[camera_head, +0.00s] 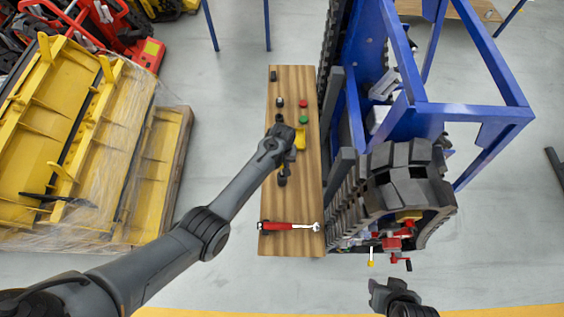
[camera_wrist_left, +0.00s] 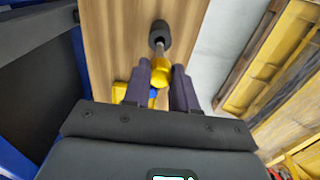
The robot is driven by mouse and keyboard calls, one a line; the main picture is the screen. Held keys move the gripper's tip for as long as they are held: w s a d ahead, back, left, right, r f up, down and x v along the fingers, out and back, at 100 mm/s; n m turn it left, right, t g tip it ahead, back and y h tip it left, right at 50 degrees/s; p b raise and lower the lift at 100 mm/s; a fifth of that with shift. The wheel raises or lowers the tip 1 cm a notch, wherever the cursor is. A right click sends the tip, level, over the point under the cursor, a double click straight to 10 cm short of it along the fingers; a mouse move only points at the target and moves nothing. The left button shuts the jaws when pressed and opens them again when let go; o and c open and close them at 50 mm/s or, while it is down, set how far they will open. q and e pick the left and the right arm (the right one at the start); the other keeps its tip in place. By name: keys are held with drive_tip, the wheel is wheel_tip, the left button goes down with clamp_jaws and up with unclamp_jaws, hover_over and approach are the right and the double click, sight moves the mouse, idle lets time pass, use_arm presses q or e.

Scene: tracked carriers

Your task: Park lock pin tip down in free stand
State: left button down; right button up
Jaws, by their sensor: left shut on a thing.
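My left gripper (camera_head: 284,165) is over the middle of the wooden bench. In the left wrist view its two fingers (camera_wrist_left: 163,85) are shut on the yellow head of the lock pin (camera_wrist_left: 160,71). The pin's grey metal shaft points away from the fingers to a black round stand (camera_wrist_left: 160,33). The tip meets the stand's opening in this view; I cannot tell how deep it sits. In the head view that stand appears as a dark shape (camera_head: 282,181) just beyond the fingers. My right gripper (camera_head: 385,293) is at the bottom, away from the bench; its jaws are unclear.
On the bench (camera_head: 300,195) lie a red-handled wrench (camera_head: 288,226), a yellow holder (camera_head: 300,140), red (camera_head: 303,104) and green (camera_head: 303,119) pieces and several small black items. A tracked carrier (camera_head: 405,185) stands right, yellow parts on a pallet (camera_head: 170,170) left.

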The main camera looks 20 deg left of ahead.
use_arm(q)
drive_tip(key=shift+f+b, duration=0.95)
drive_tip(key=shift+f, duration=0.35)
drive_tip(key=shift+f+b, duration=1)
drive_tip(key=shift+f, duration=0.25)
drive_tip(key=shift+f+b, duration=0.55)
drive_tip(key=shift+f, duration=0.15)
drive_tip(key=shift+f+b, duration=0.85)
drive_tip(key=shift+f, duration=0.15)
drive_tip(key=c, duration=0.8)
unclamp_jaws()
drive_tip(key=shift+r, duration=0.1)
wheel_tip(320, 180, up, 11)
drive_tip(key=shift+f+p, duration=0.2)
drive_tip(key=shift+p, duration=0.55)
